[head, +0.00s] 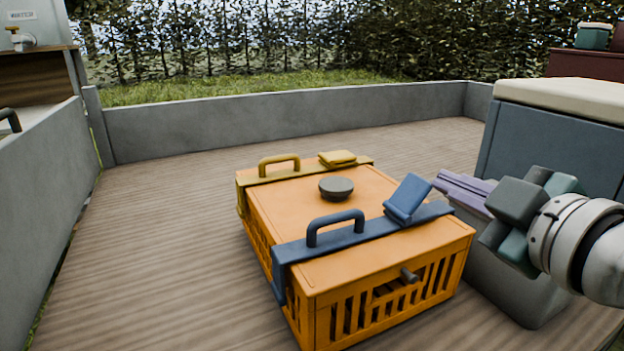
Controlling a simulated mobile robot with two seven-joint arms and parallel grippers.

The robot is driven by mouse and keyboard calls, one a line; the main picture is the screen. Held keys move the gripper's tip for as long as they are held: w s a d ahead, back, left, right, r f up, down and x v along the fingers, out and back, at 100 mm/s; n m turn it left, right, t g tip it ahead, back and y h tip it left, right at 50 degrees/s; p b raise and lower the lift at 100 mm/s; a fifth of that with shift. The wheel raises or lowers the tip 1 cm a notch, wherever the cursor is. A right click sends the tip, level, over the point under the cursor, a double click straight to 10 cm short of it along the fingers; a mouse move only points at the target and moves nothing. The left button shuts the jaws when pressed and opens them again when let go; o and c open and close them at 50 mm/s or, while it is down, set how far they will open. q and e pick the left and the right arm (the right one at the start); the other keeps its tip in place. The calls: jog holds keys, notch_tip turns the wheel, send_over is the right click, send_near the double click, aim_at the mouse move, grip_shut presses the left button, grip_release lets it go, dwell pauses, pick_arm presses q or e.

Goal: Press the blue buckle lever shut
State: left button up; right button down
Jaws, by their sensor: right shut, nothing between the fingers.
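The blue buckle lever (408,197) stands tilted up at the right part of the blue strap (436,211). This strap crosses the lid of the orange slatted crate (385,269) and has a blue handle (336,222). The yellow buckle lever (337,158) lies nearly flat on the yellow strap (310,172) at the crate's far side. My right gripper (505,219) is to the right of the crate, apart from the blue lever. It is shut and empty. My left gripper is not in view.
A grey round knob (336,187) stands on the lid and a small peg (409,275) sticks out of the front wall. A purple item (465,188) and a grey box (508,290) are near my right gripper. The plank floor (160,255) left of the crate is clear.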

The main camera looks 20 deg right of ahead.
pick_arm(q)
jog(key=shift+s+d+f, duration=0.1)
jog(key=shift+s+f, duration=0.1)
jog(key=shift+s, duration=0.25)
pick_arm(e)
jog(key=shift+s+f, duration=0.15)
jog(key=shift+f, duration=0.05)
jog(key=b, duration=0.3)
send_over(421, 197)
jog(key=a, duration=0.4)
jog(key=f, duration=0.2)
jog(key=d+f, duration=0.1)
jog(key=d+f+b, duration=0.1)
jog(key=d, duration=0.1)
jog(key=shift+d+f, duration=0.1)
jog(key=shift+d, duration=0.15)
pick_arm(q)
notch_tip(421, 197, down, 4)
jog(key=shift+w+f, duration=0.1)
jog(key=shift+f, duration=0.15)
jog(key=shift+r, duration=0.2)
pick_arm(e)
jog(key=shift+d, duration=0.25)
